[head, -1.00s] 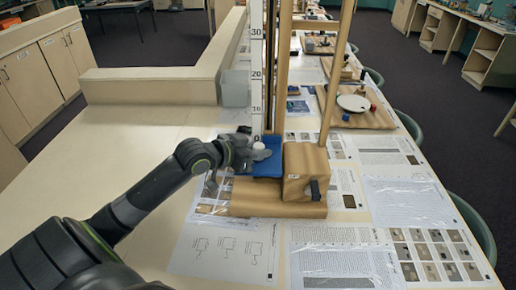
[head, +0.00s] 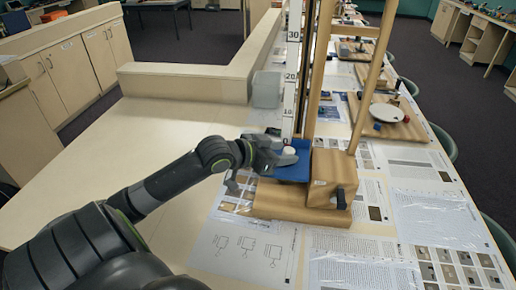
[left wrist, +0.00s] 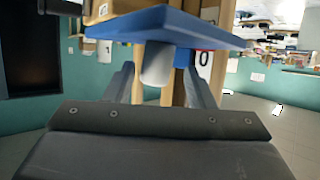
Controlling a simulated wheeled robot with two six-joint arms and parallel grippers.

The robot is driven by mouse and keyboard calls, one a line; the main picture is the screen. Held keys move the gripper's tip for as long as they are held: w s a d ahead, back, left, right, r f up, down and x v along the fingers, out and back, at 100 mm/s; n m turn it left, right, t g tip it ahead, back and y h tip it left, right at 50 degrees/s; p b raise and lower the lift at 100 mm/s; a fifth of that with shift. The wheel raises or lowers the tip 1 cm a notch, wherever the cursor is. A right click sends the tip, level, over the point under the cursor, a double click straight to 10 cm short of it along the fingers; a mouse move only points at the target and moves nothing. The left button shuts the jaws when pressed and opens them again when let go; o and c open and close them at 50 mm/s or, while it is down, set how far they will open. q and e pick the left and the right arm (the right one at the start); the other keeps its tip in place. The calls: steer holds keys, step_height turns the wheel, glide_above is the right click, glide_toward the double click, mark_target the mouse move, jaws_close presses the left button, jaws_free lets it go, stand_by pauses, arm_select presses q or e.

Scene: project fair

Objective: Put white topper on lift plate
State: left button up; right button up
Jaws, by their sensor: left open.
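The white topper (head: 289,150) stands upright on the blue lift plate (head: 291,172), in front of the tall ruler. My left gripper (head: 278,157) reaches in from the left at the plate's left edge, beside the topper. The left wrist view looks upside down: the blue plate (left wrist: 170,24) crosses the top and the white topper (left wrist: 156,66) appears to hang from it, touching it. The open fingers of my left gripper (left wrist: 158,78) show on either side of the topper, with no clear contact. My right gripper is not in view.
A wooden lift stand (head: 330,175) with posts and a ruler (head: 290,85) rises around the plate. Printed sheets (head: 245,250) cover the table front. Other projects, one with a white disc (head: 386,112), stand farther back. The table at left (head: 120,150) is bare.

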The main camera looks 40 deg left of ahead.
arm_select(q)
steer(key=v, duration=0.4)
steer(key=shift+s, duration=0.2)
steer(key=shift+p+v, duration=2.05)
steer(key=shift+v, duration=0.9)
steer(key=shift+w+r, duration=0.1)
